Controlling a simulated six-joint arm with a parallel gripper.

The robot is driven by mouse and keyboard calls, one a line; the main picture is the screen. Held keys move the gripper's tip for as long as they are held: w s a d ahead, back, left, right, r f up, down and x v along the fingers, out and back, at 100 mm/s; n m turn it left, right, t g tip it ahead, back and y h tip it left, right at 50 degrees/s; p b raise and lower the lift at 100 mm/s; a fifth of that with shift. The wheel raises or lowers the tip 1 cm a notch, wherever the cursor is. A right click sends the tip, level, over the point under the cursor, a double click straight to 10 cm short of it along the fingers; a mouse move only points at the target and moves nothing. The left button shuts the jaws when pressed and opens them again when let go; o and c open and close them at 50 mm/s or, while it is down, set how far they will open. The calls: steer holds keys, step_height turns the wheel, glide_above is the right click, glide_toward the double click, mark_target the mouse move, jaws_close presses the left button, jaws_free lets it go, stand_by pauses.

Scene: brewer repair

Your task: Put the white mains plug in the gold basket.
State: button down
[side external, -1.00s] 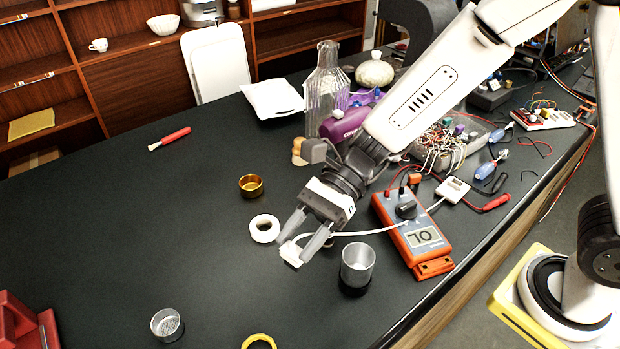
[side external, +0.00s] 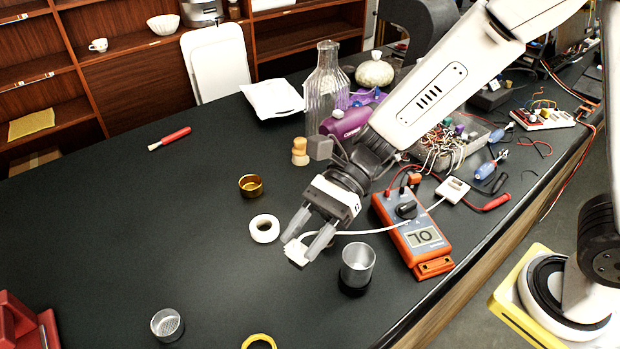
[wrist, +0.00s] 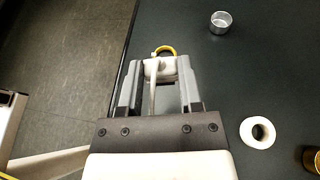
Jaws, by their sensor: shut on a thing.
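The white mains plug (side external: 296,254) is between the fingertips of my gripper (side external: 302,242), which is shut on it. The plug also shows at the fingertips in the wrist view (wrist: 159,68). Its white cable (side external: 370,232) runs right across the multimeter to a small white box. I cannot tell whether the plug touches the table. The gold basket (side external: 250,185) stands upright on the table, behind and left of my gripper, and looks empty. In the wrist view the gold basket (wrist: 313,160) is cut off at the right edge.
A white tape roll (side external: 264,229) lies between my gripper and the basket. A metal cup (side external: 357,264) stands close right of the plug. An orange multimeter (side external: 418,240) lies further right. A silver basket (side external: 167,324) and yellow ring (side external: 259,342) are in front. The left table is mostly clear.

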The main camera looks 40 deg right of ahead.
steer(key=shift+r, duration=2.4)
steer(key=w+d+f+n+g+h, duration=0.3)
steer(key=d+f+n+g+h, duration=0.15)
steer(key=n+h, duration=0.7)
steer(key=w+d+f+n+g+h, duration=0.3)
steer(key=d+f+n+h, duration=0.15)
steer(key=n+h, duration=0.65)
steer(key=w+a+r+n+t, duration=0.2)
steer(key=w+r+n+t, duration=0.2)
steer(key=w+n+t, duration=0.65)
steer(key=w+a+r+n+t, duration=0.1)
steer(key=w+r+n+t, duration=0.4)
steer(key=w+n+t, duration=0.5)
step_height(320, 180, down, 6)
steer(key=w, duration=0.1)
steer(key=shift+w+a+f+g, duration=0.2)
steer(key=shift+w+a+g, duration=0.05)
steer(key=shift+w+g, duration=0.05)
